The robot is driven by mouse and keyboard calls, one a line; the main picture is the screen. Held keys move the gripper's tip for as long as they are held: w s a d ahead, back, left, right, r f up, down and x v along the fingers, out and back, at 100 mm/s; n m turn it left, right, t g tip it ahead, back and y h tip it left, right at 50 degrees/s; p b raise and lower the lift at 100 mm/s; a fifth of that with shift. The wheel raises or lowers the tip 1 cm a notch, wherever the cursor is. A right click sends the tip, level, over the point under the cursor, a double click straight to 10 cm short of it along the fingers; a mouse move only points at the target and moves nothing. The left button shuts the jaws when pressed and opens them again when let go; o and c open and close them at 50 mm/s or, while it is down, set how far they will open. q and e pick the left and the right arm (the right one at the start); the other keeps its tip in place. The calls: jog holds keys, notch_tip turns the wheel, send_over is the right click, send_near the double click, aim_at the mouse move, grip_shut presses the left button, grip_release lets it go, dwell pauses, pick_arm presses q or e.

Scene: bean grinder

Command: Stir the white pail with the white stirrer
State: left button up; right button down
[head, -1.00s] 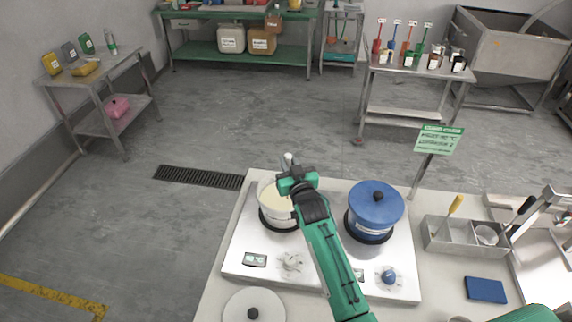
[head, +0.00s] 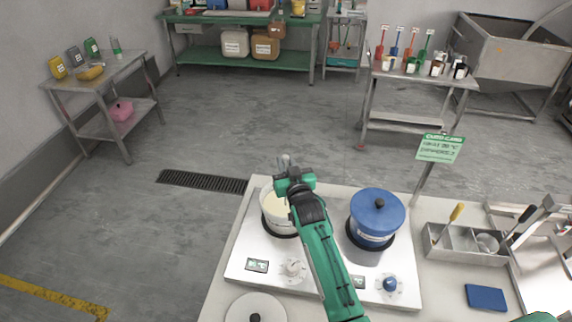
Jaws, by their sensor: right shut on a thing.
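The white pail (head: 278,225) stands open on the left burner of the cooktop, with pale contents inside. My right gripper (head: 287,172) is over the pail's far right rim and is shut on the white stirrer (head: 285,160), whose top end shows just above the gripper. The stirrer's lower part is hidden by the gripper and arm, so I cannot tell how deep it sits in the pail. My left gripper is not in view.
A blue lidded pot (head: 376,220) stands on the right burner. A white lid (head: 256,309) lies at the front left. A metal tray (head: 466,256) with utensils and a blue pad (head: 486,297) are on the right. A green sign (head: 440,147) stands behind.

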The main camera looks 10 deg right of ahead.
jog(key=shift+r+p, duration=3)
jog(key=shift+r, duration=0.95)
